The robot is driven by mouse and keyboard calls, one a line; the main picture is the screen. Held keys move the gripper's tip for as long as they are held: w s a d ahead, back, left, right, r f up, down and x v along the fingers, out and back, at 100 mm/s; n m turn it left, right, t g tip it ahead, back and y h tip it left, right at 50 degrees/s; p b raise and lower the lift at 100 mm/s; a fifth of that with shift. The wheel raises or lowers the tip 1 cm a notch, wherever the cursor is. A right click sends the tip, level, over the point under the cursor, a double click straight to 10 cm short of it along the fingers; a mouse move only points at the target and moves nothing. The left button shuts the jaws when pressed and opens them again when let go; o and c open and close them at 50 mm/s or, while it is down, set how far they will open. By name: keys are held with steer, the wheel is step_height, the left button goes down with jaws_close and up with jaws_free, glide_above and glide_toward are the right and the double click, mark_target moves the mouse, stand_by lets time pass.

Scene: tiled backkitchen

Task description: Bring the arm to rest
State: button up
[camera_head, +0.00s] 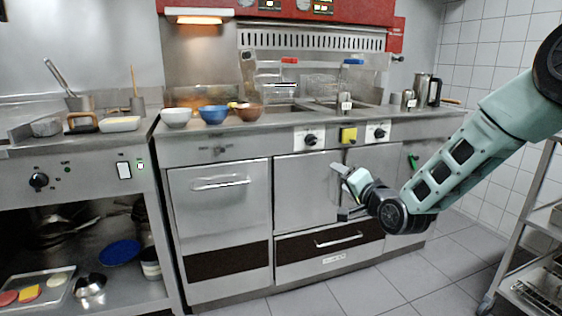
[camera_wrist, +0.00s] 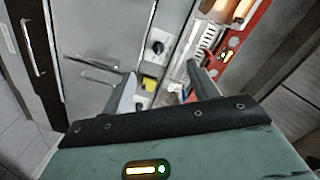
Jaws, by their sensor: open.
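My gripper (camera_head: 343,194) is in front of the steel fryer cabinet, at the end of my pale green arm, which reaches in from the right. Its two fingers stand apart with nothing between them. In the wrist view the fingers of my gripper (camera_wrist: 160,90) are also spread and empty. Beyond them the cabinet front (camera_wrist: 90,55) shows tilted, with a knob and a yellow switch. The gripper appears clear of the cabinet, though the exact gap cannot be told.
White, blue and brown bowls (camera_head: 213,114) stand on the counter above. A wire rack trolley (camera_head: 525,240) stands at the right edge. A lower shelf at left holds a tray (camera_head: 62,278) and a blue plate (camera_head: 119,252). The floor is clear.

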steer(key=s+a+f+n+g, duration=0.1)
steer(key=s+a+n+g, duration=0.2)
steer(key=s, duration=0.4)
steer(key=s+a+f+n+g+h, duration=0.1)
steer(key=s+a+n+g, duration=0.2)
steer(key=s, duration=0.4)
steer(key=s+a+f+n+g, duration=0.2)
steer(key=s+a+n+g, duration=0.1)
steer(key=s, duration=0.4)
steer(key=s+d+n+g+h, duration=0.2)
steer(key=s+d+n+g, duration=0.15)
steer(key=s, duration=0.85)
steer(key=s+d+n+g+h, duration=0.2)
steer(key=s+d+n+g, duration=0.15)
steer(key=s, duration=0.85)
step_height(320, 180, up, 24)
steer(key=m+p, duration=0.1)
steer(key=p, duration=2.3)
steer(key=shift+h, duration=0.3)
